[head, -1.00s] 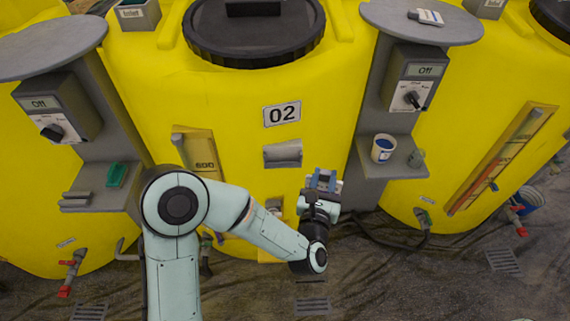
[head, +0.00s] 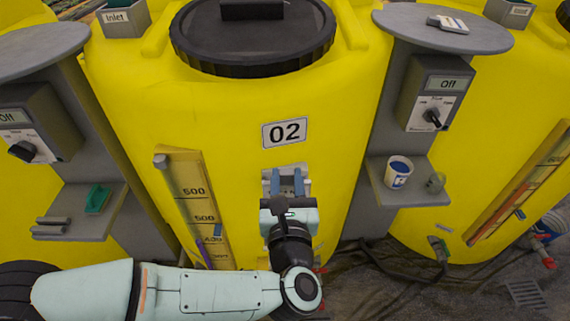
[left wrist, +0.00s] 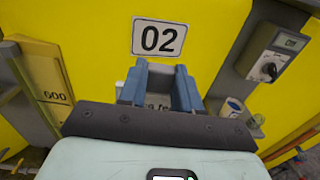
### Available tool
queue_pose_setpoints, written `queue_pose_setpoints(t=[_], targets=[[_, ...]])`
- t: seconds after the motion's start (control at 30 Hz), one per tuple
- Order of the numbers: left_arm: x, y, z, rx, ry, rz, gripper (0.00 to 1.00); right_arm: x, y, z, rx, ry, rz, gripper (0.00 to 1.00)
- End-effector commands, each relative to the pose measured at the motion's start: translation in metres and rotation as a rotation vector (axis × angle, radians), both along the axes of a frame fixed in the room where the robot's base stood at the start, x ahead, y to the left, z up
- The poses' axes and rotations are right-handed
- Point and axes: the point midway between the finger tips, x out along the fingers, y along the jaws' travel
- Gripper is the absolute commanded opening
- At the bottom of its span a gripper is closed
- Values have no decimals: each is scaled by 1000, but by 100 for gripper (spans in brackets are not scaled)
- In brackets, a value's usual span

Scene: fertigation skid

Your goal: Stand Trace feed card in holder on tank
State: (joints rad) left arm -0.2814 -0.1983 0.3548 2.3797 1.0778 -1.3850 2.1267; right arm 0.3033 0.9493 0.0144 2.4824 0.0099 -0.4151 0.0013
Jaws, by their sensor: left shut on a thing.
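My left gripper (head: 286,185), with blue fingers, is in front of yellow tank 02 (head: 230,110), just under its number plate (head: 286,132). It is shut on a pale card with dark lettering, seen between the fingers in the left wrist view (left wrist: 158,100); only part of the lettering shows. The grey holder (head: 304,168) on the tank front is largely hidden behind the fingers. I cannot tell whether the card touches the holder or is in it. My right gripper is not in view.
Grey stands flank the tank. The right shelf holds a blue-and-white cup (head: 398,172) and a small greenish jar (head: 436,182); a card-like item (head: 448,24) lies on the top. The left shelf holds a green block (head: 98,199). A level gauge (head: 193,200) is left of my gripper.

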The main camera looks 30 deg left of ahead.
Motion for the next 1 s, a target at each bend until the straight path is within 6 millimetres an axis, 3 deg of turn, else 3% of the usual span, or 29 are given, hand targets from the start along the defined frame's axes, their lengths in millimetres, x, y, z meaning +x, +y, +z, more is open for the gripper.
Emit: queue_pose_setpoints(t=[0.2, 0.47, 0.53, 0.77, 1.0], targets=[[51, 32, 0, 1, 3, 5, 0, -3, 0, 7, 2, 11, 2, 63], [97, 60, 0, 1, 1, 3, 0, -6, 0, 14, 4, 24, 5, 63], [94, 57, -16, 1, 5, -2, 0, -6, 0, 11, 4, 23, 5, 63], [94, 57, -35, 0, 1, 0, 0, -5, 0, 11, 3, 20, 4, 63], [95, 57, -67, 2, 3, -1, 0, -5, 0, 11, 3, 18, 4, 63]])
